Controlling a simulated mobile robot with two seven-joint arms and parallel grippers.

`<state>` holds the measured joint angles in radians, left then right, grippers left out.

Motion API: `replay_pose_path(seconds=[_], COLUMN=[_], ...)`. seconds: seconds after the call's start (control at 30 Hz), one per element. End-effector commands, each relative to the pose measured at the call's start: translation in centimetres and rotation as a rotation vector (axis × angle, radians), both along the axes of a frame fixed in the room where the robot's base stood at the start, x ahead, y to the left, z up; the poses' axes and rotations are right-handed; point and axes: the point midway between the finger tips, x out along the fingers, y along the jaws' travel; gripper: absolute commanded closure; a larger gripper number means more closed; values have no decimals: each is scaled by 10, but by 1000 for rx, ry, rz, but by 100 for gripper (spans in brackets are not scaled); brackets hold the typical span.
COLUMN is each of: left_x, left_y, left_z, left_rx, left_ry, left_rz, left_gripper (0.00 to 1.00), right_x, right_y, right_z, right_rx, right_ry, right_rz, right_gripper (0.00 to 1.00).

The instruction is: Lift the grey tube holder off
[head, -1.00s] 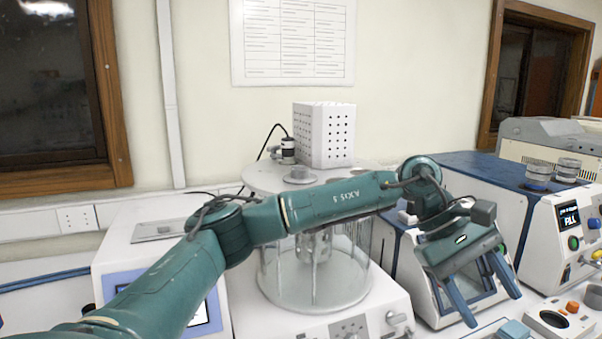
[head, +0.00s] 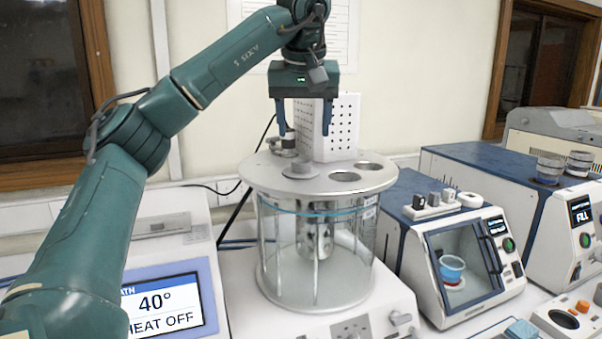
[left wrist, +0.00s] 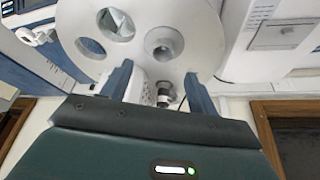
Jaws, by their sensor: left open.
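The grey tube holder (head: 300,169) sits in the round metal lid (head: 262,175) of a glass bath, its flange and raised centre showing on top. In the left wrist view the holder (left wrist: 164,43) shows from above as a ring with a dark middle. My left gripper (head: 304,132) is open and empty, fingers pointing down, above the lid and the holder. In the left wrist view its two blue fingers (left wrist: 158,72) stand apart, with the holder between and beyond their tips. They do not touch it. My right gripper is not in view.
Two open holes (head: 345,176) are in the lid right of the holder. A white perforated box (head: 342,125) and a small motor-like part stand behind it. A blue-topped device with a window (head: 462,262) stands right, and a heating unit with a screen (head: 160,308) left.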

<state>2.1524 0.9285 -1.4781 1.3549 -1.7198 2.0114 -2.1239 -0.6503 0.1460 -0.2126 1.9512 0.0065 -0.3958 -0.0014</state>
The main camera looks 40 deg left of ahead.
Motion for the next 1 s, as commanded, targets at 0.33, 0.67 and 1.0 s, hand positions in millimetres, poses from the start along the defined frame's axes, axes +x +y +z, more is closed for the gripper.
replay_pose_path(seconds=[0.33,0.67,1.0], left_x=[10,20,22], left_y=[10,26,27], left_z=[-31,-70,-74], left_rx=[-1,-2,-2], left_ry=[-1,-1,-1], left_rz=[0,0,0], left_gripper=[40,40,45], right_x=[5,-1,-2], right_y=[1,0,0], right_z=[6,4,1], right_rx=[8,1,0], right_ry=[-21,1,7], right_rz=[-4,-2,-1], right_gripper=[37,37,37])
